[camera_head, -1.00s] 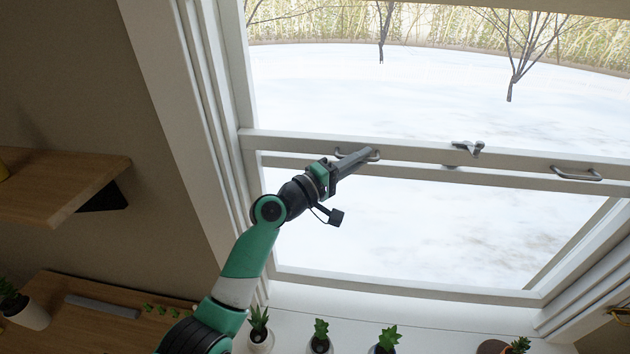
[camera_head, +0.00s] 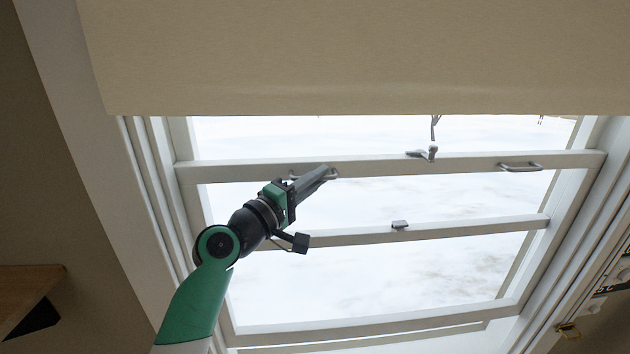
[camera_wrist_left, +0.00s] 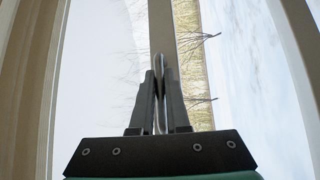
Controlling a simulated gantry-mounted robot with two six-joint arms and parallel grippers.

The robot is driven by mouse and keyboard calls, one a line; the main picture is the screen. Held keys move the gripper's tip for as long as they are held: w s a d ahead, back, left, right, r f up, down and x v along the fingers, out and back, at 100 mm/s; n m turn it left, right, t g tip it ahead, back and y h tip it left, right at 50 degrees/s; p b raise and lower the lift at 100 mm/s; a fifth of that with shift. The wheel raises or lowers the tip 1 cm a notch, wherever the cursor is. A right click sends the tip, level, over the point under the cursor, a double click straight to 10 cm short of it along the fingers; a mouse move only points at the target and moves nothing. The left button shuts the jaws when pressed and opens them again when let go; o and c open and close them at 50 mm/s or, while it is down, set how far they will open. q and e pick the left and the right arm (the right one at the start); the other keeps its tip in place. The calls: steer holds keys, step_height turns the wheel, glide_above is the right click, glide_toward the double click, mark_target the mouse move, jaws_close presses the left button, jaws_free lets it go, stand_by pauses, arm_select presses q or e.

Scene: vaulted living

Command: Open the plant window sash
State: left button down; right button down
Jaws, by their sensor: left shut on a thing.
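The white window sash has a rail (camera_head: 440,165) with a grey handle at each end and a latch (camera_head: 424,154) between them. My left gripper (camera_head: 322,174) is shut on the left handle (camera_head: 294,175), partly hidden behind its fingers. In the left wrist view my left gripper (camera_wrist_left: 159,80) has its fingers closed on the thin handle (camera_wrist_left: 159,112). The right handle (camera_head: 520,167) is free. My right gripper is not in view.
A beige panel (camera_head: 350,60) covers the top of the window. The bottom frame rail (camera_head: 370,328) lies below. A wooden shelf (camera_head: 25,300) juts from the left wall. A brass fitting (camera_head: 569,330) is at the lower right.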

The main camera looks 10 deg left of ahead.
arm_select(q)
steer(key=c, duration=0.9)
jaws_free()
steer(key=shift+w, duration=0.1)
steer(key=v, duration=1.1)
steer(key=shift+s+a+p, duration=0.2)
steer(key=shift+s+p, duration=0.1)
steer(key=shift+p, duration=0.1)
steer(key=shift+f, duration=0.1)
